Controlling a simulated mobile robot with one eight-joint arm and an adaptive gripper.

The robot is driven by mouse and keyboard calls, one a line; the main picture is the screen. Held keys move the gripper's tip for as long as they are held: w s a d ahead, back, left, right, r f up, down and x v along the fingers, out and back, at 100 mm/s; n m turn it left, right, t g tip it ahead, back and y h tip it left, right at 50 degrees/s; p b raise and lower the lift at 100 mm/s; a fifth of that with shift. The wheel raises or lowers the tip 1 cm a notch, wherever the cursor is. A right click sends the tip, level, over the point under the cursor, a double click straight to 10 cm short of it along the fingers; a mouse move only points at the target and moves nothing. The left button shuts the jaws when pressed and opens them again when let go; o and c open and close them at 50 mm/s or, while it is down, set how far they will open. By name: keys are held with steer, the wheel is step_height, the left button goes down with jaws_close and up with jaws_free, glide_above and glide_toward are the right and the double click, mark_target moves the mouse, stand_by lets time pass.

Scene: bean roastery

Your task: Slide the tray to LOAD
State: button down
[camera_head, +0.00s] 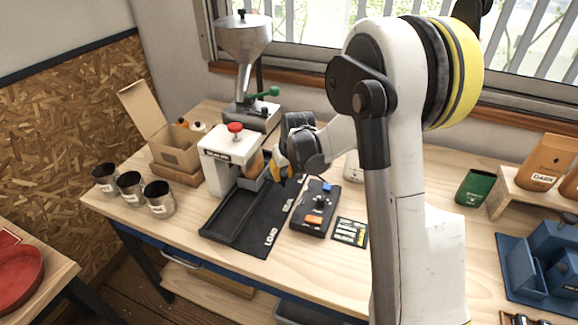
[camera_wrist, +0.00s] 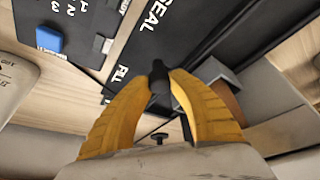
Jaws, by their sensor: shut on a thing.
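The sealing station has a white press (camera_head: 222,170) with a red knob over a long black track (camera_head: 240,228). LOAD is printed at the track's near end; the wrist view shows SEAL and FILL further along. A grey tray (camera_head: 252,181) sits at the far part of the track beside the press, and shows in the wrist view (camera_wrist: 218,73). A brown pouch (camera_head: 256,163) appears to stand in it. My gripper (camera_head: 281,171) is at the tray's right side. In the wrist view its yellow fingers (camera_wrist: 160,84) are shut on a black knob (camera_wrist: 160,72), close to FILL.
A control box (camera_head: 314,209) with blue and orange buttons and a small card (camera_head: 350,232) lie right of the track. A hopper (camera_head: 243,45) stands behind. Metal cups (camera_head: 159,198) and an open cardboard box (camera_head: 178,150) are at left. The near track is empty.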

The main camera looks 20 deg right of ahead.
steer(key=s+a, duration=1.3)
steer(key=shift+b, duration=0.3)
steer(key=c, duration=1.2)
jaws_free()
steer(key=shift+a, duration=0.2)
steer(key=shift+d, duration=0.1)
steer(key=v, duration=1.2)
steer(key=shift+r, duration=0.1)
steer(key=s+d+r+t, duration=0.1)
steer(key=s, duration=0.2)
steer(key=s+d+r, duration=0.1)
steer(key=s+d, duration=0.1)
steer(key=s, duration=0.2)
steer(key=s+d+r+t, duration=0.1)
steer(key=s+r, duration=0.1)
steer(key=s, duration=0.2)
steer(key=shift+s+d+t, duration=0.1)
steer(key=shift+d+t, duration=0.15)
steer(key=shift+t, duration=0.05)
